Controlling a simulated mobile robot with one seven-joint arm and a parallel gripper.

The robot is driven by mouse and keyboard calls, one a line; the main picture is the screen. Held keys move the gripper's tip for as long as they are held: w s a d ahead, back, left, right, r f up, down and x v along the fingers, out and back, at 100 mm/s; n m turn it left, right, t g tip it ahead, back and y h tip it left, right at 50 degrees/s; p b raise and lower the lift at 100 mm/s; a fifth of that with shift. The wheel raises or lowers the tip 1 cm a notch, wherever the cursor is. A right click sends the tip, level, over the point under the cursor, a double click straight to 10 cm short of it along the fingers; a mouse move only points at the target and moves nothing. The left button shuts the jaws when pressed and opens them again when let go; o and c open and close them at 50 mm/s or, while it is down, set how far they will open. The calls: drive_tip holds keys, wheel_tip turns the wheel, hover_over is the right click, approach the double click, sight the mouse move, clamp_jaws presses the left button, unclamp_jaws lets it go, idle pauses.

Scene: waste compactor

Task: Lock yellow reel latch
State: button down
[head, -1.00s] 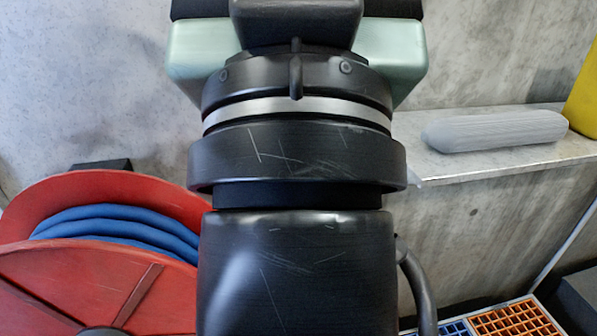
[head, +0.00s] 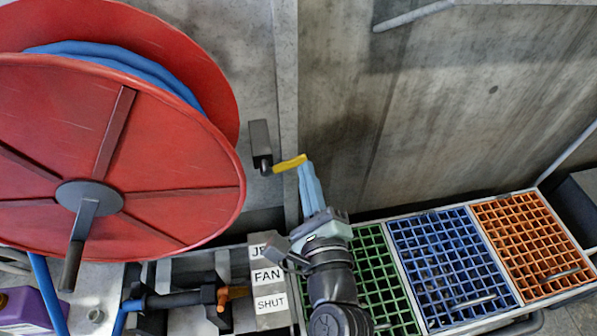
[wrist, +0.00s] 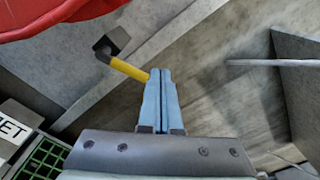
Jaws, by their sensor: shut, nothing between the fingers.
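The yellow latch handle (head: 290,164) sticks out to the right from a dark pivot beside a dark grey block (head: 260,142), just right of the red reel (head: 150,145). It also shows in the wrist view (wrist: 130,70), tilted down to the right from its black mount. My gripper (head: 306,163) is shut, its light-blue fingers pressed together and empty. In the wrist view the fingertips (wrist: 160,75) are right at the free end of the handle. I cannot tell whether they touch it.
Blue hose is wound on the reel. Labels (head: 268,276) and a dark valve with an orange part (head: 222,298) sit below. Green, blue (head: 450,265) and orange (head: 530,240) grid trays lie at the lower right. The wall right of the latch is clear.

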drive_tip(key=s+d+f+m+g, duration=0.1)
drive_tip(key=s+f+m, duration=0.2)
drive_tip(key=f, duration=0.6)
drive_tip(key=shift+s+f+m+h+b, duration=0.2)
drive_tip(key=shift+m+h+b, duration=0.15)
drive_tip(key=shift+m, duration=0.85)
drive_tip(key=shift+w+r, duration=0.1)
drive_tip(key=w+a+r+p, duration=0.2)
drive_tip(key=w, duration=0.6)
drive_tip(key=shift+w+a+r+p, duration=0.15)
drive_tip(key=shift+w+a+p, duration=0.15)
drive_tip(key=shift+p, duration=0.05)
